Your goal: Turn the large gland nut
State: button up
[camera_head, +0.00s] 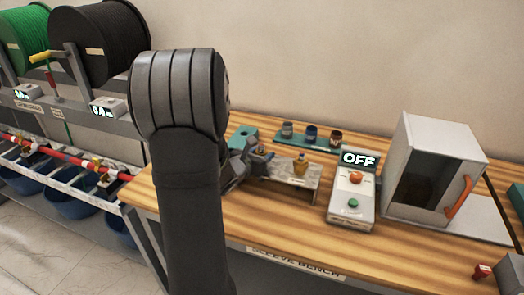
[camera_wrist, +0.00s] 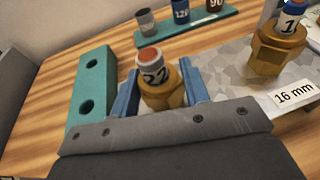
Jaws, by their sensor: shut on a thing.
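The gland nut marked "22" (camera_wrist: 166,94) is a brass hex body with a pale labelled collar and an orange top; it stands upright. My gripper (camera_wrist: 160,88) has its two blue fingers on either side of this nut and is shut on it. A second brass gland nut (camera_wrist: 277,46), with a blue label that is partly cut off, stands to the right beside a "16 mm" tag (camera_wrist: 295,92). In the head view this second nut (camera_head: 300,166) stands on the grey plate, right of my gripper (camera_head: 262,155), and my arm and fingers largely hide the held nut.
A teal block with two holes (camera_wrist: 92,90) lies close left of my gripper. A teal rack (camera_head: 305,144) with three labelled sleeves stands behind. A control box reading "OFF" (camera_head: 352,190) and a white oven-like cabinet (camera_head: 437,165) are to the right. The wooden bench front is clear.

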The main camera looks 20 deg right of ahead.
jog(key=shift+n+t+y, duration=0.9)
jog(key=shift+n+t, duration=0.2)
jog(key=shift+t, duration=0.1)
jog(key=o, duration=1.8)
jog(key=shift+v, duration=3.05)
